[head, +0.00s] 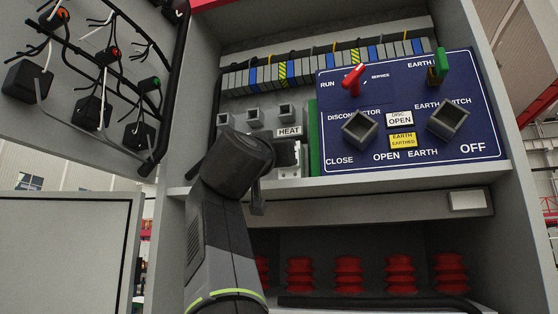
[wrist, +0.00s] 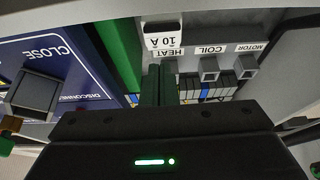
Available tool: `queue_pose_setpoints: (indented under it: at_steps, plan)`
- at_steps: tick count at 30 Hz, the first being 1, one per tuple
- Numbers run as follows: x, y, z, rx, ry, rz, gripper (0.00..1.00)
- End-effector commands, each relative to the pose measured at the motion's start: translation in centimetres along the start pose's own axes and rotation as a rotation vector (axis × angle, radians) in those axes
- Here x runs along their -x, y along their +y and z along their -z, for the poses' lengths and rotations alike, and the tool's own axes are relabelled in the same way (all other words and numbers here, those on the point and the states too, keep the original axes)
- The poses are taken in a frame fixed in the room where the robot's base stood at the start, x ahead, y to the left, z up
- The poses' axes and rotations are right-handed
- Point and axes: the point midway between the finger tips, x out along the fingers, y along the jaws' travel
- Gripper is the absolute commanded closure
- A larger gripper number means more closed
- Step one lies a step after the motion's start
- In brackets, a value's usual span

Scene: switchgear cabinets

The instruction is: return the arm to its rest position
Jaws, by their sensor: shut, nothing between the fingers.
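My arm (head: 222,230) rises in front of the cabinet in the head view, its dark wrist end just left of the HEAT breaker. My gripper shows in the wrist view (wrist: 159,86), with its dark body across the bottom and a green light on it. The narrow fingers are together with nothing between them. They point toward the row with the white HEAT 10 A breaker (wrist: 165,38). I cannot tell the exact gap to it. In the head view the fingers are mostly hidden behind my wrist.
The blue panel (head: 335,165) is right of my wrist, with a red selector handle (head: 353,79), a green handle (head: 441,65) and square sockets. A cabinet ledge (head: 350,187) runs below. The open door (head: 95,90) with wired lamps is at left. Red insulators (head: 348,277) stand below.

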Motion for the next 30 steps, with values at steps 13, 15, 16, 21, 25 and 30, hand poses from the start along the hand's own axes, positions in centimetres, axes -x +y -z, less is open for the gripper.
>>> queue_pose_setpoints:
  at_steps: [13,15,16,21,25,30]
  plan:
    - [3.6,0.0,-1.6,0.000,0.000,0.000,1.00]
    - [3.6,0.0,-1.6,0.000,0.000,0.000,1.00]
    - [3.6,0.0,-1.5,0.000,0.000,0.000,1.00]
    - [3.5,0.0,-1.5,0.000,0.000,0.000,1.00]
    - [2.7,0.0,-1.0,0.001,0.000,-0.002,1.00]
    - [0.2,0.0,0.2,0.001,0.000,-0.003,1.00]
